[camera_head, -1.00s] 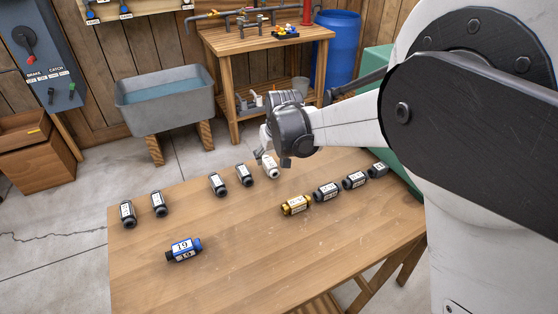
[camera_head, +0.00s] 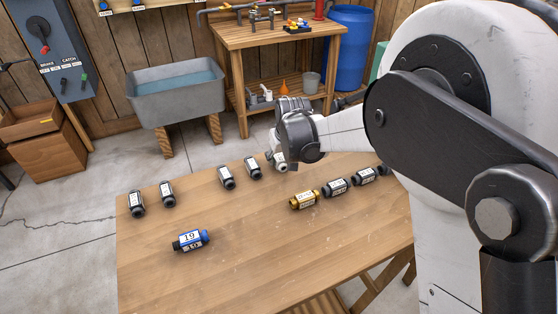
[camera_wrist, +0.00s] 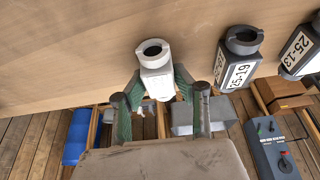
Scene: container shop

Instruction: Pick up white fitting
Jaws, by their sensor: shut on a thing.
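The white fitting (camera_wrist: 155,68) is in my gripper (camera_wrist: 158,92) in the wrist view, with a finger on each side of it and its open round end facing up in the picture. In the head view the white fitting (camera_head: 277,161) shows at the far edge of the table, just under my gripper (camera_head: 274,155). My arm and wrist partly cover it there. My gripper is shut on it. Whether the fitting still touches the table cannot be told.
Dark grey labelled fittings (camera_head: 253,168) stand in a row left of the white one. A gold fitting (camera_head: 304,200) and more dark ones (camera_head: 336,188) lie to the right. A blue fitting (camera_head: 190,240) lies at the front left. The middle of the wooden table (camera_head: 240,215) is clear.

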